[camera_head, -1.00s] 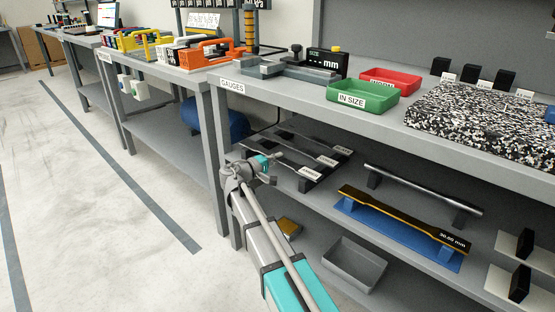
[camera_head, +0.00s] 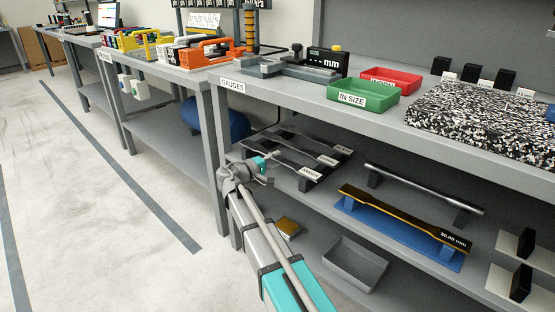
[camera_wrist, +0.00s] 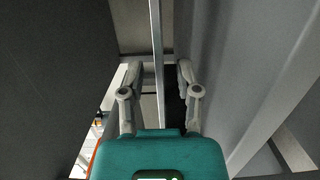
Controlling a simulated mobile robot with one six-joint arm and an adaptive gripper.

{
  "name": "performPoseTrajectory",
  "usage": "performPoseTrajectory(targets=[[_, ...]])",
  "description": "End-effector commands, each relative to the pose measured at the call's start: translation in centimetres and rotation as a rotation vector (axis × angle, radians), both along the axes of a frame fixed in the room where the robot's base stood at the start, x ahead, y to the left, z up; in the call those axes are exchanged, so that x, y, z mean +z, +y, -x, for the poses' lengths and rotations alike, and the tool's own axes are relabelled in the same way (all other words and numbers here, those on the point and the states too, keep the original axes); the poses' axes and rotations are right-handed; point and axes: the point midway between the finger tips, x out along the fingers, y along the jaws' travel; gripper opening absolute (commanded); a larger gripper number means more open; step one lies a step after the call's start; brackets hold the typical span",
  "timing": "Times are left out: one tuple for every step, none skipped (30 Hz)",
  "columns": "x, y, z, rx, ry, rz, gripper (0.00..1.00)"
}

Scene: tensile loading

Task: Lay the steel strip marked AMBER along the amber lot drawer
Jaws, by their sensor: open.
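Several thin steel strips lie across dark supports on the lower shelf in the head view, with white labels at their right ends. The nearest strip (camera_head: 289,167) has a small label (camera_head: 310,174) that seems to read AMBER. My gripper (camera_head: 271,155) is at the left end of that strip, partly hidden by my own wrist. In the wrist view my gripper (camera_wrist: 157,68) is open, one finger on each side of a narrow pale bar (camera_wrist: 157,40) that looks like a strip. I cannot tell whether the fingers touch it. I cannot identify the amber lot drawer.
The bench top (camera_head: 300,92) overhangs the shelf, and a bench leg (camera_head: 219,160) stands left of my arm. A steel rod (camera_head: 415,186) and a blue cradle (camera_head: 400,232) lie right. A grey tray (camera_head: 355,264) and small amber-topped box (camera_head: 288,227) sit lower.

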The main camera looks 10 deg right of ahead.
Motion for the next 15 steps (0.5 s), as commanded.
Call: performPoseTrajectory(targets=[[0.0, 0.5, 0.3, 0.002, 0.0, 0.0, 0.43], [0.0, 0.8, 0.5, 0.002, 0.0, 0.0, 0.43], [0.0, 1.3, 0.7, 0.002, 0.0, 0.0, 0.43], [0.0, 1.7, 0.7, 0.002, 0.0, 0.0, 0.43], [0.0, 2.1, 0.8, 0.002, 0.0, 0.0, 0.43], [0.0, 2.7, 1.0, 0.002, 0.0, 0.0, 0.43], [0.0, 3.2, 1.1, 0.002, 0.0, 0.0, 0.43], [0.0, 3.6, 1.3, 0.002, 0.0, 0.0, 0.43], [0.0, 4.3, 1.4, 0.002, 0.0, 0.0, 0.43], [0.0, 4.7, 1.7, 0.002, 0.0, 0.0, 0.43], [0.0, 5.1, 2.0, 0.002, 0.0, 0.0, 0.43], [0.0, 5.7, 2.3, 0.002, 0.0, 0.0, 0.43], [0.0, 6.2, 2.5, 0.002, 0.0, 0.0, 0.43], [0.0, 6.6, 2.8, 0.002, 0.0, 0.0, 0.43], [0.0, 7.2, 3.0, 0.002, 0.0, 0.0, 0.43]])
